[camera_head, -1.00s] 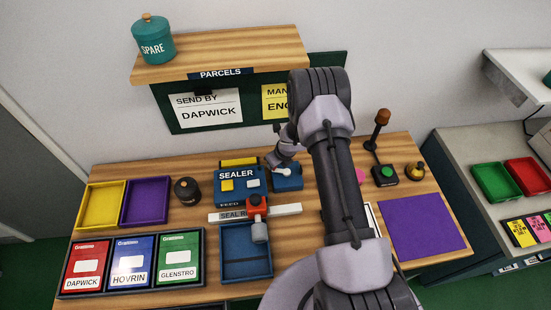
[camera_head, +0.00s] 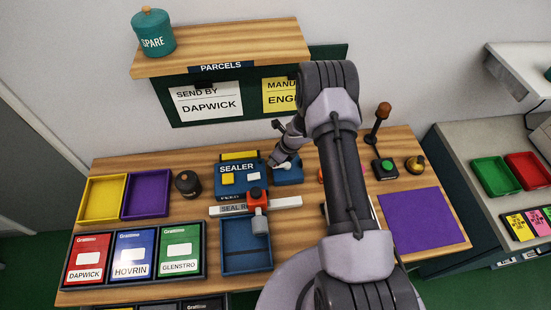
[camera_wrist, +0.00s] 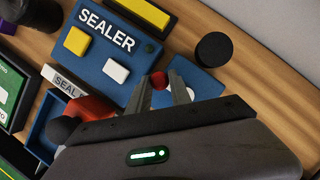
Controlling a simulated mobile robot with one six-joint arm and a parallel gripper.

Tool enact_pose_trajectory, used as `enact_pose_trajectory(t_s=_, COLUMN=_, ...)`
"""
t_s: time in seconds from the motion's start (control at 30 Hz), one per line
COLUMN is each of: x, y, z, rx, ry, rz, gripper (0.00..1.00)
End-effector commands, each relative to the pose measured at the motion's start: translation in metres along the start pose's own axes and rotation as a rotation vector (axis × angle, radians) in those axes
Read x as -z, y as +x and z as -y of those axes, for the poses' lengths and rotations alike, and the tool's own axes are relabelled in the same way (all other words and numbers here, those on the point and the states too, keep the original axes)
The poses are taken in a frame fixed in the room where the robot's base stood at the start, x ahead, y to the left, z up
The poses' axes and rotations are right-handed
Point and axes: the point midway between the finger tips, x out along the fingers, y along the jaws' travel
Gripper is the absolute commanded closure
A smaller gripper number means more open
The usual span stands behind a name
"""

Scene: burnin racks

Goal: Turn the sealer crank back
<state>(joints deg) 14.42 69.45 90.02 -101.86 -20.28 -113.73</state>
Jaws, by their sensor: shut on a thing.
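The sealer (camera_head: 226,190) is a blue box on the wooden bench with a yellow and a white button on top; it also shows in the wrist view (camera_wrist: 99,75). Right beside it stands a smaller blue block (camera_wrist: 206,86). In the wrist view a red knob (camera_wrist: 159,78), seemingly the crank's handle, sits between the two grey fingers of my gripper (camera_wrist: 161,86), shut on it. In the head view my gripper (camera_head: 281,162) is at the blue block, and my arm hides part of that area. The crank's arm and angle are mostly hidden.
A red and grey lever (camera_head: 258,204) stands in front of the sealer, above a blue tray (camera_head: 246,262). A dark cylinder (camera_wrist: 213,49) stands behind the blue block. A dark pot (camera_head: 188,184) is left of the sealer.

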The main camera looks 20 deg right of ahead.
Motion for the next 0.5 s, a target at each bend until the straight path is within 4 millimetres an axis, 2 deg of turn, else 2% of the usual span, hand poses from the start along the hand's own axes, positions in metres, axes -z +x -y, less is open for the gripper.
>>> enact_pose_trajectory(t_s=0.1, x=-0.0007, y=-0.0002, z=-0.0003, rx=0.0, ry=-0.002, rz=0.001, gripper=1.0)
enact_pose_trajectory(t_s=0.13, x=-0.0007, y=-0.0002, z=-0.0003, rx=0.0, ry=-0.002, rz=0.001, gripper=0.69)
enact_pose_trajectory(t_s=0.2, x=-0.0006, y=-0.0002, z=-0.0002, rx=0.0, ry=-0.001, rz=0.001, gripper=0.56)
enact_pose_trajectory(t_s=0.5, x=-0.0003, y=-0.0004, z=-0.0001, rx=0.0, ry=0.0, rz=0.0, gripper=0.54)
